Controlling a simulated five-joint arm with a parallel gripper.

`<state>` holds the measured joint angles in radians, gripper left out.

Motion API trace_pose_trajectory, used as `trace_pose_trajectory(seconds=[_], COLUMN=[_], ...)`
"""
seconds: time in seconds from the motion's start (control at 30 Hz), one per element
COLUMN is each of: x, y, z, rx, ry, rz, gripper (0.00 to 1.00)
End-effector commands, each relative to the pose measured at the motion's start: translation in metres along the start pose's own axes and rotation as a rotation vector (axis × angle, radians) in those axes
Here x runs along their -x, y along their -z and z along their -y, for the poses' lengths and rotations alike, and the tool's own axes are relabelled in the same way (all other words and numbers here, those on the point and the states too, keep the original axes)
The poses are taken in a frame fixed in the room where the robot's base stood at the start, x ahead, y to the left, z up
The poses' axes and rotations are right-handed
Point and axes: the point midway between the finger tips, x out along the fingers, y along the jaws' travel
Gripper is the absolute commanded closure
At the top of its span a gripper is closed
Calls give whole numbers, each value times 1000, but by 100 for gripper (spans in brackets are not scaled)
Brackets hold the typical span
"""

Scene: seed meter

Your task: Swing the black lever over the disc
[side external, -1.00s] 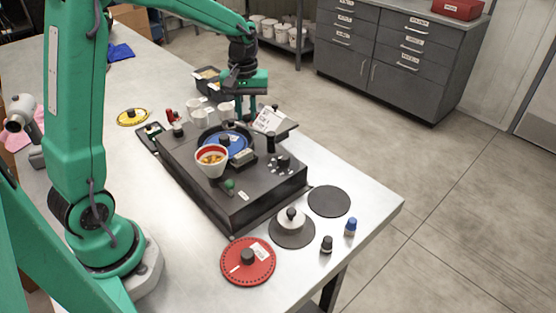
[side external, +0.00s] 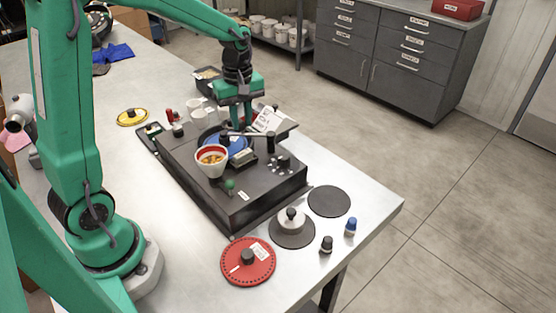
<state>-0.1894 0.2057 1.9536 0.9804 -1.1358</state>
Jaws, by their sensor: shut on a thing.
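The black seed meter (side external: 262,193) stands on the table. Its blue disc (side external: 238,153) lies in a round black housing on top, partly hidden by the cup and the lever. The black lever (side external: 255,134) reaches left from an upright post on the meter's right side, and its arm now lies across the disc's far part in this view. My gripper (side external: 238,124) points down from behind the disc and is shut on the lever. The fingertips and the exact grip are hard to make out.
A red-rimmed cup (side external: 211,161) stands at the disc's near left edge. A white label card (side external: 268,120) stands behind the lever post.

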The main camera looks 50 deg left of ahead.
Motion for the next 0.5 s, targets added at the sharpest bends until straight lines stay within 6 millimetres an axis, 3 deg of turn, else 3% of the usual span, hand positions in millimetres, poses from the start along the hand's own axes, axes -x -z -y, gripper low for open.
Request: trace_pose_trajectory(seconds=[0.17,0.2,0.3,0.5], x=[1,1,1,0], y=[0,0,-1,-1], z=[1,1,1,0], rx=[0,0,-1,-2], ry=[2,2,2,2], rz=[1,1,1,1], gripper=[100,76,57,57])
